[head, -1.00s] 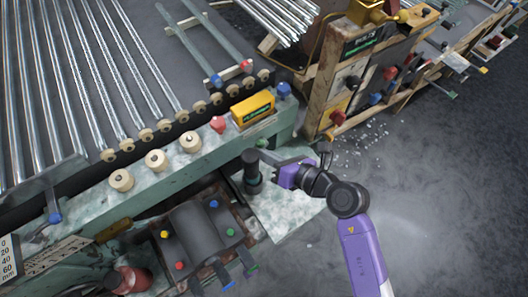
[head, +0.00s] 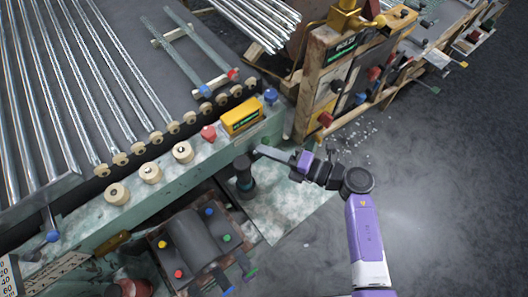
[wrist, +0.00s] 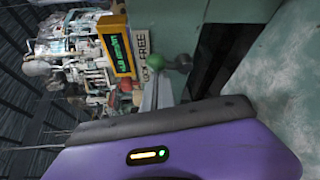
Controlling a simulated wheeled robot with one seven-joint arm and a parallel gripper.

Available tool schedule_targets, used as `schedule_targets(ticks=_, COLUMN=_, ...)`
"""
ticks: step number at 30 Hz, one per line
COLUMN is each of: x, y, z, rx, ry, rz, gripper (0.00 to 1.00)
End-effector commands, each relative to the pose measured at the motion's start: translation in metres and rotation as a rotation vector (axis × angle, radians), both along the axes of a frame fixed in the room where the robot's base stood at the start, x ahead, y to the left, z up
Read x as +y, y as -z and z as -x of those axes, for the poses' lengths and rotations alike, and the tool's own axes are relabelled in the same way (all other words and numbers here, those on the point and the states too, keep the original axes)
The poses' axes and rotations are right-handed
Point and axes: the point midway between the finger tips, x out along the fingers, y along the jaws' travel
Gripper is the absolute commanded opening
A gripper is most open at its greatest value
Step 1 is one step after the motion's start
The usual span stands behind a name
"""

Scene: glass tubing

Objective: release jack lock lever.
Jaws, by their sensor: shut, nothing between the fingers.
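My gripper (head: 262,151) is shut and empty. In the head view its tip points left at the front face of the green machine bed (head: 215,150), just right of a dark upright cylinder (head: 243,172). In the wrist view my purple and black gripper fills the lower part, below the knob. The knob is not clearly visible in the head view, so I cannot tell whether the gripper touches it.
A yellow display box (head: 242,116) sits on the bed beside a red knob (head: 208,133) and a blue knob (head: 270,96). A control block with coloured knobs (head: 195,245) is at the lower left. A wooden cabinet (head: 318,75) stands behind. Floor on the right is clear.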

Motion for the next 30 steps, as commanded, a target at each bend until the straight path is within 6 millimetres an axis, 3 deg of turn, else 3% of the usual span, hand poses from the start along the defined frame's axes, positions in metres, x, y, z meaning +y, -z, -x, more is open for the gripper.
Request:
schedule_targets(ticks=10, x=-0.0042, y=0.0018, z=-0.0027, rx=0.064, ry=0.0, rz=-0.094, gripper=0.0)
schedule_targets(ticks=30, x=-0.004, y=0.0011, z=-0.0023, rx=0.072, ry=0.0, rz=-0.105, gripper=0.0)
